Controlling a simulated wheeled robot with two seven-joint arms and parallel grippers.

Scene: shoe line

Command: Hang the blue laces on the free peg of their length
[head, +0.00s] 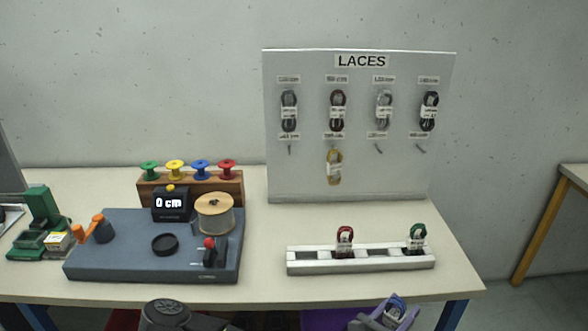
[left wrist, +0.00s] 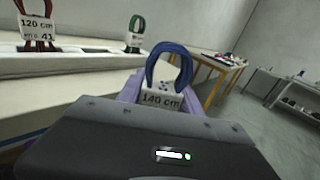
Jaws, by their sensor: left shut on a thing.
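The blue laces (head: 397,304) are a looped bundle; their tag reads 140 cm in the left wrist view (left wrist: 172,62). My left gripper (head: 388,317) is shut on them at the front edge of the table, below the LACES board (head: 275,180). The board has two rows of pegs. The upper four hold dark, red, grey and black laces. In the lower row, yellow laces (head: 334,167) hang on the second peg. The lower first peg (head: 290,150), third peg (head: 378,148) and fourth peg (head: 420,148) are bare. Their length labels are too blurred to read. My right gripper is out of view.
A white slotted rack (head: 305,267) stands between gripper and board, holding red laces (head: 344,238) tagged 120 cm and green laces (head: 417,237). A blue-grey measuring device (head: 130,262) and colored spools (head: 200,167) stand left. The tabletop between rack and board is clear.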

